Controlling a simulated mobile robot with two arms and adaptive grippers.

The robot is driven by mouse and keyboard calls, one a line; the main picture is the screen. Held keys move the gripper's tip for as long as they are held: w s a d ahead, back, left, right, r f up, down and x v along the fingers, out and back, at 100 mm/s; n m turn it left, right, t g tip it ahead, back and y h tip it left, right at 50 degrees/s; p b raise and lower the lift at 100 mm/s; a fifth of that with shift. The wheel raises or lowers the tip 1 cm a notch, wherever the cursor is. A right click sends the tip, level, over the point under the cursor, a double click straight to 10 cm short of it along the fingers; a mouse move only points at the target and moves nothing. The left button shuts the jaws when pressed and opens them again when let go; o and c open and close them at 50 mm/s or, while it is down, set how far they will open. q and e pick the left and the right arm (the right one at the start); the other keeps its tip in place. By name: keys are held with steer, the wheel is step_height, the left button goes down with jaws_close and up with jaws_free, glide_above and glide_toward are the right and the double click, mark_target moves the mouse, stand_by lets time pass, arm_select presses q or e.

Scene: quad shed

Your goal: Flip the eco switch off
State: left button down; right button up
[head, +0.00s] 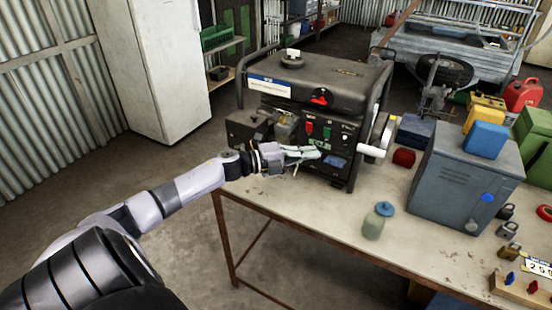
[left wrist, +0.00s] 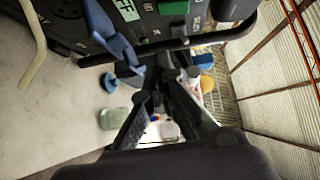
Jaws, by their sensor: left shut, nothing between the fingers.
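The black generator (head: 320,85) stands on the workbench. Its front panel carries a red switch (head: 309,127), a green switch (head: 327,132) and other small controls. I cannot tell which control is the eco switch. My left gripper (head: 318,153) is shut and empty, in front of the lower panel and hiding part of it. In the left wrist view the gripper (left wrist: 152,72) is below the panel edge in the picture, near a green switch (left wrist: 174,7) and a pale label reading "FF" (left wrist: 128,9). I cannot tell whether it touches the panel. My right gripper is not seen.
The workbench (head: 330,215) also holds a jar with a blue lid (head: 373,222), a red round object (head: 403,158) and a grey-blue metal box (head: 455,185). A black frame bar (left wrist: 215,38) crosses near the panel. Bare tabletop lies in front of the generator.

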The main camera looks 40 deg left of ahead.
arm_select(q)
steer(key=f+b+v, duration=0.1)
steer(key=v, duration=0.7)
steer(key=shift+a+f+b, duration=0.25)
steer(key=shift+a+b, duration=0.1)
steer(key=shift+a, duration=0.1)
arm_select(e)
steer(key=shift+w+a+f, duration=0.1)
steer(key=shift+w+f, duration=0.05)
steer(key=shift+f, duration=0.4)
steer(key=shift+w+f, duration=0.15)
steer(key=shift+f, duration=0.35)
arm_select(q)
steer(key=shift+w+f, duration=0.1)
steer(key=shift+f, duration=0.05)
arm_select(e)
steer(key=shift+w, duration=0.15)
